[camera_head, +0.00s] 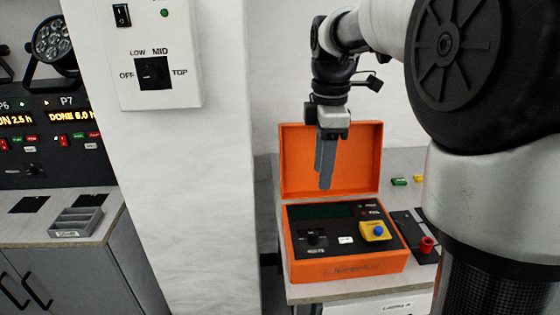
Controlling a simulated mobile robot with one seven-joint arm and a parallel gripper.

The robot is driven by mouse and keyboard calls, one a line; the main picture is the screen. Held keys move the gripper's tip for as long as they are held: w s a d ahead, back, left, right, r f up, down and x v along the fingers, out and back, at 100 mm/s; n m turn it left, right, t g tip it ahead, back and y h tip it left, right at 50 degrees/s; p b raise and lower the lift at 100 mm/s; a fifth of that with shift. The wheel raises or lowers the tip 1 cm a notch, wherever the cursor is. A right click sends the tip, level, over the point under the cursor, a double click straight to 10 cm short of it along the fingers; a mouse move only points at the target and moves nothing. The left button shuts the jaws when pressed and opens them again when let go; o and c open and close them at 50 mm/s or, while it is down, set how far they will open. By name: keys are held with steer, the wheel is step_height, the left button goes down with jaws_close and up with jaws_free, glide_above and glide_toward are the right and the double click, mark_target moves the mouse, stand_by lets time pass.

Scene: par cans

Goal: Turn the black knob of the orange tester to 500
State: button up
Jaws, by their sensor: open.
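The orange tester (348,272) stands on a bench with its lid (363,170) open and upright. Its dark panel carries a black knob (312,239) at the lower left, a dark display, and a yellow block with a blue button (379,230) at the right. The knob's markings are too small to read. My gripper (326,186) points down in front of the open lid, above the panel and a little right of the knob. It is open, empty and apart from the tester. The fingers overlap in this view.
A black plate with a red knob (427,244) lies right of the tester. Green and yellow blocks (399,182) lie farther back. A white pillar with a wall switch (154,73) stands left. A grey tray (76,222) sits on the left counter.

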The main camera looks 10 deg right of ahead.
mark_target(313, 232)
steer(key=shift+n, duration=0.4)
steer(key=f+b, duration=0.1)
steer(key=f, duration=0.5)
steer(key=f+b, duration=0.2)
steer(key=f, duration=0.4)
steer(key=w+f+b, duration=0.1)
steer(key=f+b, duration=0.1)
steer(key=f, duration=0.4)
steer(key=shift+a+f, duration=0.15)
steer(key=shift+a, duration=0.1)
jaws_close()
